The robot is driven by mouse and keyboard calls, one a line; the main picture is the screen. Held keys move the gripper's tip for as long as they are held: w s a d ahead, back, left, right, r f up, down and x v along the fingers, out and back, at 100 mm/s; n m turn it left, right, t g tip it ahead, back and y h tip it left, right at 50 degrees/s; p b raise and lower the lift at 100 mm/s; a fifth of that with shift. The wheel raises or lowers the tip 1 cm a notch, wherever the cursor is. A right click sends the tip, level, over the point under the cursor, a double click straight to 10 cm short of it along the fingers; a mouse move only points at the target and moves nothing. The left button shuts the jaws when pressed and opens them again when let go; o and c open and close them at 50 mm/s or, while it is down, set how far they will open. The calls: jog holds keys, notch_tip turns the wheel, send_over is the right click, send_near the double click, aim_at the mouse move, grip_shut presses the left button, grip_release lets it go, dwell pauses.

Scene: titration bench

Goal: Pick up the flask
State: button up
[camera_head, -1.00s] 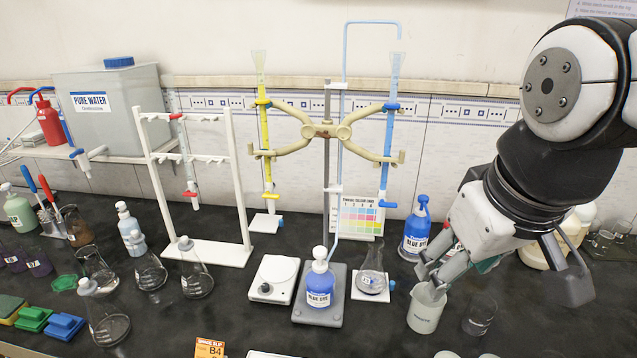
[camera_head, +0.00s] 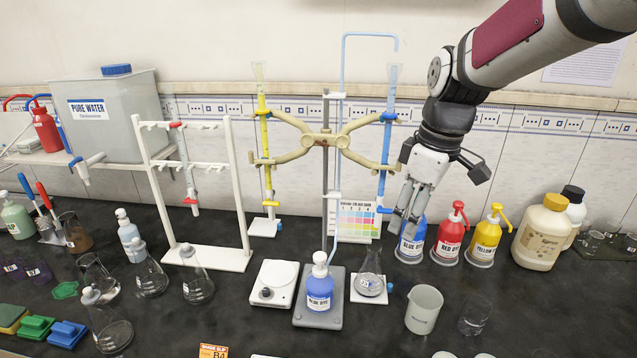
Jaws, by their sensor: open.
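A small clear conical flask (camera_head: 371,282) with a label stands upright on a white pad, right of the center stand. Several other clear flasks stand at the left, among them a stoppered flask (camera_head: 197,285) before the white rack, another stoppered flask (camera_head: 150,275) beside it and a larger one (camera_head: 108,328) nearer the front. My gripper (camera_head: 403,232) is open and empty, pointing down. It appears in front of the blue dye bottle (camera_head: 410,248), up and right of the small flask. I cannot tell whether its fingertips touch the bottle.
A white beaker (camera_head: 424,310) and a clear glass (camera_head: 474,318) stand at the front right. Red (camera_head: 451,242) and yellow (camera_head: 486,240) pump bottles stand behind.

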jog(key=w+d+f+n+y, duration=0.55)
jog(key=w+f, duration=0.25)
jog(key=w, duration=0.4)
send_near(365, 261)
jog(key=shift+h, duration=0.35)
jog(key=shift+w+p+x, duration=0.2)
jog(key=shift+p+x, duration=0.1)
jog(key=shift+x, duration=1.05)
jog(key=shift+w+p+x, duration=0.15)
jog(key=shift+p+x, duration=0.15)
jog(key=shift+x, duration=1)
jog(key=shift+c, duration=0.3)
grip_shut()
